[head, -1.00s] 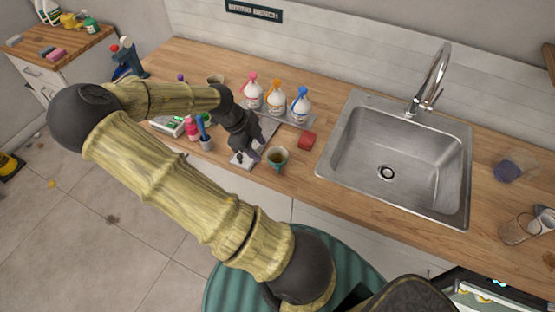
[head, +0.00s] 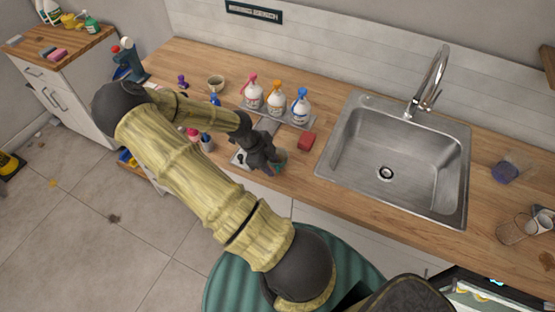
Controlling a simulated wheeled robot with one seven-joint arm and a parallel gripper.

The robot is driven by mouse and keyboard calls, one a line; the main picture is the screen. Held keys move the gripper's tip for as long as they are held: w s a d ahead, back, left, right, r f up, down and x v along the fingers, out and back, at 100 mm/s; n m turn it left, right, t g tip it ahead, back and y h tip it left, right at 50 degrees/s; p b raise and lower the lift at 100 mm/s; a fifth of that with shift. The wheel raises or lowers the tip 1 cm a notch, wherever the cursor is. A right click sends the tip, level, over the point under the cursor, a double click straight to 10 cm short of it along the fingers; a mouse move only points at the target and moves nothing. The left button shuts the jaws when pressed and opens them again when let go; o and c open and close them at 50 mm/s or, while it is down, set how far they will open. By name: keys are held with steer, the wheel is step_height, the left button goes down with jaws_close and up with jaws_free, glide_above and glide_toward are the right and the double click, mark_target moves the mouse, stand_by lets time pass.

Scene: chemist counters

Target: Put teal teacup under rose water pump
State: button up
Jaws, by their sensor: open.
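The teal teacup (head: 281,157) stands on the wooden counter near its front edge, left of the sink. My gripper (head: 272,162) is open at the cup's left side and hides much of it; I cannot tell whether the fingers touch it. Three white pump bottles stand in a row on a grey tray behind: one with a pink top (head: 252,94), one with an orange top (head: 276,98), and one with a blue top (head: 300,106). Their labels are too small to read, so I cannot tell for sure which is rose water.
A small bowl (head: 216,83) and a purple item (head: 183,81) stand farther back left.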

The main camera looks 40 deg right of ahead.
steer(key=shift+x, duration=1.05)
jaws_close()
steer(key=shift+r, duration=0.15)
step_height(320, 180, up, 10)
steer(key=shift+b, duration=0.45)
stand_by(0.3)
stand_by(3.4)
